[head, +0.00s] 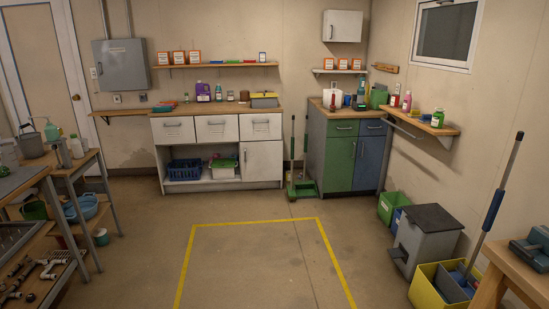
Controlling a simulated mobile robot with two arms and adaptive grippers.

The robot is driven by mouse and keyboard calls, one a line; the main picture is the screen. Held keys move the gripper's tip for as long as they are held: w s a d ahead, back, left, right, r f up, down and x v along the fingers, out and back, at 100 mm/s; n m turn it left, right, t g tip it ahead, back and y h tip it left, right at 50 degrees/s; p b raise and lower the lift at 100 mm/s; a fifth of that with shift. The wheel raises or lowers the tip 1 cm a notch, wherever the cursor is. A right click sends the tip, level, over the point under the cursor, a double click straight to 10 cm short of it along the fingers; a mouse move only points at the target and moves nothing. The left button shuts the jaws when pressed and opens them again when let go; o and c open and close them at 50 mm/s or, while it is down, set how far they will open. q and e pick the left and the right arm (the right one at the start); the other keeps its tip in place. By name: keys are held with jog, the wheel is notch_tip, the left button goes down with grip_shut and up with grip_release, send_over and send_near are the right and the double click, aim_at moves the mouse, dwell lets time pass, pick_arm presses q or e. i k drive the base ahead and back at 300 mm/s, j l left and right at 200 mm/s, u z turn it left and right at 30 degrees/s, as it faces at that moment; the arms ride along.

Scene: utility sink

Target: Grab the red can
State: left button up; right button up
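No item is clearly recognisable as the red can at this size. A small dark reddish-brown can-like item (244,96) stands on the back counter (216,109). A narrow red item (333,109) stands on the corner cabinet in front of a white container (330,92); I cannot tell whether it is a can or a bottle. Neither of my grippers is in the head view.
Yellow tape (255,223) marks a clear floor area ahead. Wooden benches (80,165) stand at the left. At the right are a grey bin (426,235), a yellow mop bucket (428,289) and a wooden table (510,265). A green dustpan (303,189) stands between the cabinets.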

aim_at(396, 98)
jog(key=i, duration=3.3)
jog(key=i+z, duration=0.1)
jog(key=i, duration=0.7)
jog(key=i+j, duration=0.15)
jog(key=i, duration=0.65)
jog(key=i+z, duration=0.2)
jog(key=z, duration=1.5)
jog(key=i+j+z, duration=0.1)
jog(key=i+z, duration=0.15)
jog(key=i, duration=0.25)
jog(key=i+j+z, duration=0.3)
jog(key=i, duration=0.2)
jog(key=i+j+z, duration=0.25)
jog(key=i, duration=0.2)
